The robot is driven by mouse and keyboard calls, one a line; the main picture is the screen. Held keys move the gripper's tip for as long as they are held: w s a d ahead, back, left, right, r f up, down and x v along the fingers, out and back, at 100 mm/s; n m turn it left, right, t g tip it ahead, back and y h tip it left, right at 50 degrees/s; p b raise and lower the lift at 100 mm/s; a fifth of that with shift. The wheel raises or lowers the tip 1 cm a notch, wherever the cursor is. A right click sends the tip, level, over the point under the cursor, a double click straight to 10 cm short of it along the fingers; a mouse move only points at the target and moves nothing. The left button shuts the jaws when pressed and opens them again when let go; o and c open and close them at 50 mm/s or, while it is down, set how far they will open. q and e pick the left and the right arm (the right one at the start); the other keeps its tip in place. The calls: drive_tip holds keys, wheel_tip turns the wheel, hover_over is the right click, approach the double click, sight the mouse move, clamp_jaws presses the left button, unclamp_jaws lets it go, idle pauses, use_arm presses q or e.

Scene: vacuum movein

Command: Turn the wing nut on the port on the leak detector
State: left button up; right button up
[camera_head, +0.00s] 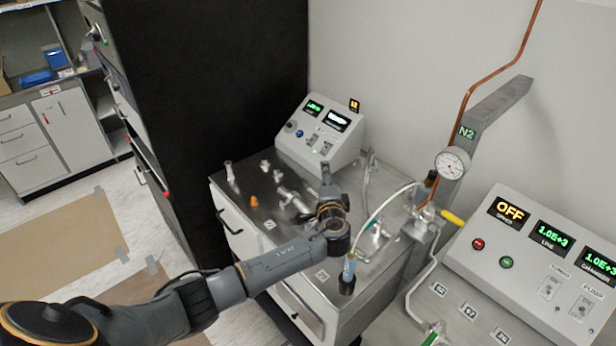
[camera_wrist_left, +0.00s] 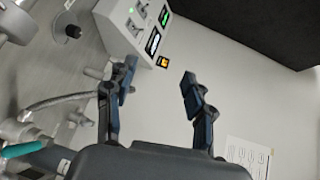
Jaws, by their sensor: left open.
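The leak detector's sloped console (camera_head: 319,138), with green displays, stands at the back of a steel-topped cabinet (camera_head: 245,190). Its console also shows tilted in the left wrist view (camera_wrist_left: 142,30). Several metal fittings (camera_head: 293,199) are on the steel top, left of my gripper; I cannot tell which is the port, and no wing nut is clearly made out. My left gripper (camera_head: 328,180) is above the steel top, in front of the console. In the left wrist view its fingers (camera_wrist_left: 159,77) are apart with nothing between them. A metal fitting (camera_wrist_left: 97,72) shows partly behind one finger. My right gripper is not in view.
A clear hose (camera_head: 375,213) arches just right of my gripper to a blue-ended fitting (camera_head: 348,272). A pressure gauge (camera_head: 452,163) and a yellow handle (camera_head: 453,217) are farther right. A second console (camera_head: 540,262) reads OFF. A tall black cabinet (camera_head: 225,80) stands at left.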

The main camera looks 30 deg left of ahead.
use_arm(q)
drive_tip(key=shift+y, duration=0.4)
drive_tip(key=a, duration=0.5)
drive_tip(key=shift+s+r, duration=0.1)
drive_tip(key=shift+r, duration=0.15)
